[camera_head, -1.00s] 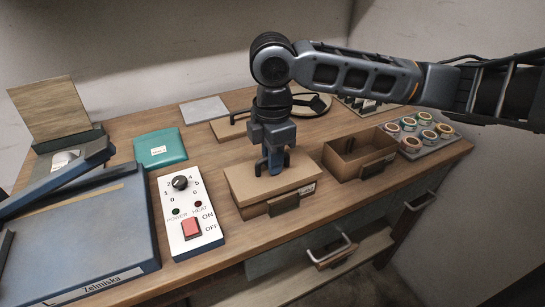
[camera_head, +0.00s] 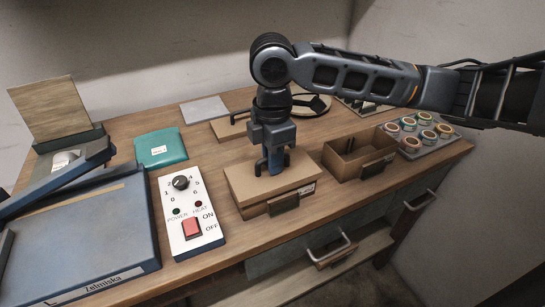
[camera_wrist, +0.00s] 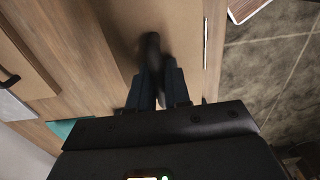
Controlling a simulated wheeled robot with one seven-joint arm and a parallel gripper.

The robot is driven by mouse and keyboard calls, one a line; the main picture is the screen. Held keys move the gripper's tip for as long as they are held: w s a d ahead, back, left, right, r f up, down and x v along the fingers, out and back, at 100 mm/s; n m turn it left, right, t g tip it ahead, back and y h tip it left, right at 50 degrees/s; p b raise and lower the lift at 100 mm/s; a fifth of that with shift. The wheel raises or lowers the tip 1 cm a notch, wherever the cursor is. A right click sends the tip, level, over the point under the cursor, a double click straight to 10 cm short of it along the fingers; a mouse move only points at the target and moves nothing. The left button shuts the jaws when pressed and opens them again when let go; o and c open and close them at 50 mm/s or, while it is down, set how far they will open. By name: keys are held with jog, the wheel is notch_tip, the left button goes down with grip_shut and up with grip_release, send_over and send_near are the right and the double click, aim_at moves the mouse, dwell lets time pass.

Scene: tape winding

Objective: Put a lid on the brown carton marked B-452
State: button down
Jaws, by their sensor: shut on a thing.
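A brown carton (camera_head: 290,205) stands near the front edge of the table, with a dark handle on its front and a small label whose text is too small to read. A flat brown lid (camera_head: 246,184) lies over its top and looks seated. My gripper (camera_head: 272,168) points down at the lid's middle, its fingers close together and shut on the lid, apparently by a dark knob. The wrist view shows the fingers (camera_wrist: 158,90) over the broad brown lid face (camera_wrist: 180,30); the grip point is partly hidden.
An open brown carton (camera_head: 345,165) stands to the right, beside a tray of several round jars (camera_head: 420,137). A teal box (camera_head: 160,148) and a grey plate (camera_head: 204,110) lie behind.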

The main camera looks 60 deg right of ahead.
jog(key=c, duration=1)
grip_release()
notch_tip(320, 180, up, 8)
jog(key=shift+f, duration=0.1)
jog(key=shift+s+a, duration=0.1)
